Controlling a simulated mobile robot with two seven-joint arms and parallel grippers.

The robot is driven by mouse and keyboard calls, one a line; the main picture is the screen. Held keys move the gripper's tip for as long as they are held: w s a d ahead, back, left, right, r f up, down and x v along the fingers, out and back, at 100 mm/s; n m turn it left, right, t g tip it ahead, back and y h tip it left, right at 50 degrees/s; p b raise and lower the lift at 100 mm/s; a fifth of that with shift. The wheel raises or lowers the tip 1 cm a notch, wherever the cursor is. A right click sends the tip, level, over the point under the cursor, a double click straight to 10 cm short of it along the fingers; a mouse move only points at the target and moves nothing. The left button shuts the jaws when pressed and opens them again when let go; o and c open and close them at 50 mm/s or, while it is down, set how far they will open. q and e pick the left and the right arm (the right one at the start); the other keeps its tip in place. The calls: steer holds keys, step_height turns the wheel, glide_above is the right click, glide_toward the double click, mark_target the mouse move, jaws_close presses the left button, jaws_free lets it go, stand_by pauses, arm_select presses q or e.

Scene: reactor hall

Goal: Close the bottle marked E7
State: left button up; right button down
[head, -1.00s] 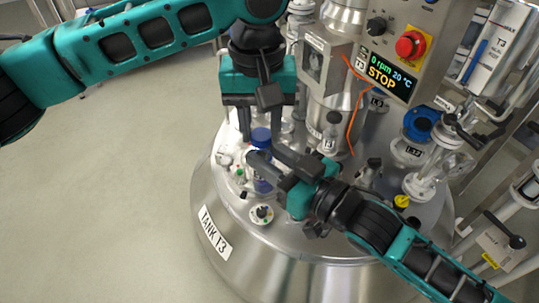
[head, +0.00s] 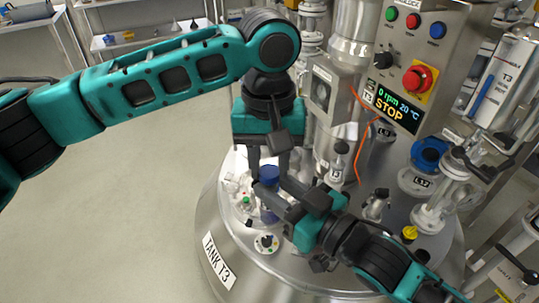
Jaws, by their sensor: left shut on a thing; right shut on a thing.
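A bottle (head: 267,214) with a blue cap (head: 270,172) stands upright on the lid of tank T3. No E7 mark can be read on it from here. My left gripper (head: 269,178) comes from above, and its fingers are shut on the blue cap at the top of the bottle. My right gripper (head: 268,193) comes from the lower right and is shut on the bottle just below the cap. Its fingers hide part of the bottle. I cannot tell how far the cap is threaded on.
Small items (head: 245,202) crowd the lid left of the bottle, and a round dial-like piece (head: 266,243) lies in front. The control box with its STOP display (head: 390,108) and an orange cable (head: 362,140) stand behind. Glass fittings and a blue-capped port (head: 428,152) are at right.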

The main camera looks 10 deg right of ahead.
arm_select(q)
steer(key=shift+f, duration=0.3)
steer(key=shift+f, duration=0.65)
